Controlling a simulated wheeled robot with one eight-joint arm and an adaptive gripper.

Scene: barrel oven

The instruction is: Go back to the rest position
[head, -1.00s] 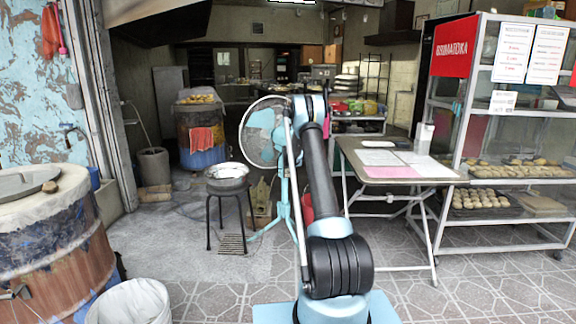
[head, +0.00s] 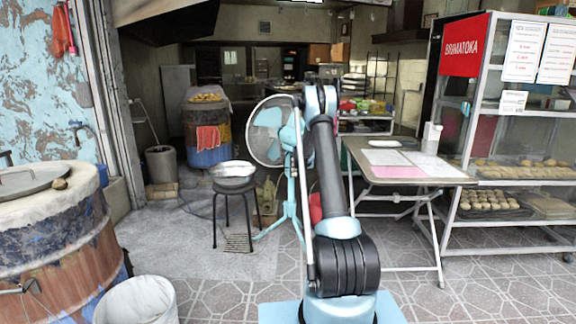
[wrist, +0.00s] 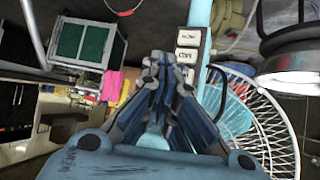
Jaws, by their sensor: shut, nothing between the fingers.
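My gripper (wrist: 168,70) shows in the wrist view with its two dark fingers together and nothing between them. It points into the room, clear of any surface that I can see. In the head view my arm stands upright in the middle, and the gripper is hidden behind it. The pale blue standing fan (head: 268,132) is just left of my arm in the head view. Its white wire cage (wrist: 262,125) lies to the right of the gripper in the wrist view.
A barrel oven (head: 50,240) stands at the left, with a white bin (head: 135,303) in front of it. A metal bowl (head: 232,172) sits on a black stool. A folding table (head: 430,180) and a glass bread case (head: 515,110) are at the right. Tiled floor between is open.

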